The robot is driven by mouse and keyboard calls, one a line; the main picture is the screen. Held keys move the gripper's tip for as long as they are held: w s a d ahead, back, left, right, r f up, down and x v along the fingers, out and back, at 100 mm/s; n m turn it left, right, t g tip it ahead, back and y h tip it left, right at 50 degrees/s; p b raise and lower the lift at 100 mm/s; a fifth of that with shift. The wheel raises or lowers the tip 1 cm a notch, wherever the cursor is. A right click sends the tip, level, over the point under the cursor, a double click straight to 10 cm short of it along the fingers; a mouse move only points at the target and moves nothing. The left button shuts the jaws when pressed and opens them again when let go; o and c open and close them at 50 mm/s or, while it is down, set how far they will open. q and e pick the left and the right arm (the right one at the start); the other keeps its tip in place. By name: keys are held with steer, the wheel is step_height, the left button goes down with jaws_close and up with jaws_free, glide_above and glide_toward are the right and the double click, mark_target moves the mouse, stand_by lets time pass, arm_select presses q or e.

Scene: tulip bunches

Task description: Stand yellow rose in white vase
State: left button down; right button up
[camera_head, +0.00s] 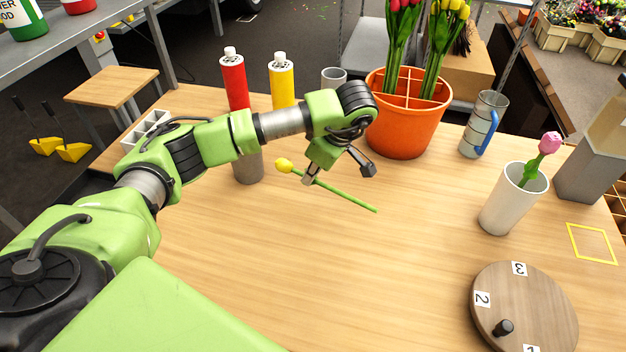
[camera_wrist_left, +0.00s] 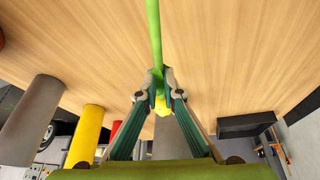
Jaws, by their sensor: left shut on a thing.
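The yellow rose (camera_head: 345,196) has a yellow bloom and a long green stem. My left gripper (camera_head: 312,177) is shut on its stem near the bloom. The rose is tilted, bloom to the left and stem end to the lower right, seemingly above the table. In the left wrist view the stem (camera_wrist_left: 154,38) runs up from between the fingertips (camera_wrist_left: 153,90), with the bloom just below them. The white vase (camera_head: 500,208) stands upright at the right, holding a pink rose (camera_head: 549,143). The vase is apart from the yellow rose. My right gripper is out of view.
An orange pot (camera_head: 405,133) with tulips stands behind my gripper. A metal mug (camera_head: 485,125) stands behind the vase. A round wooden turntable (camera_head: 545,300) with numbers lies front right, near a yellow square outline (camera_head: 592,243). Red (camera_head: 234,80) and yellow (camera_head: 281,82) bottles stand behind my arm.

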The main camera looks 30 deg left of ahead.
arm_select(q)
steer(key=s+d+r+p, duration=0.1)
steer(key=s+d+r, duration=0.3)
steer(key=s+r, duration=0.55)
steer(key=d+r+m+t+h, duration=0.1)
steer(key=d+m+t+h, duration=0.3)
steer(key=m, duration=1.4)
steer(key=shift+d+h, duration=0.6)
steer(key=shift+d, duration=0.65)
steer(key=shift+s, duration=0.1)
steer(key=shift+r, duration=0.1)
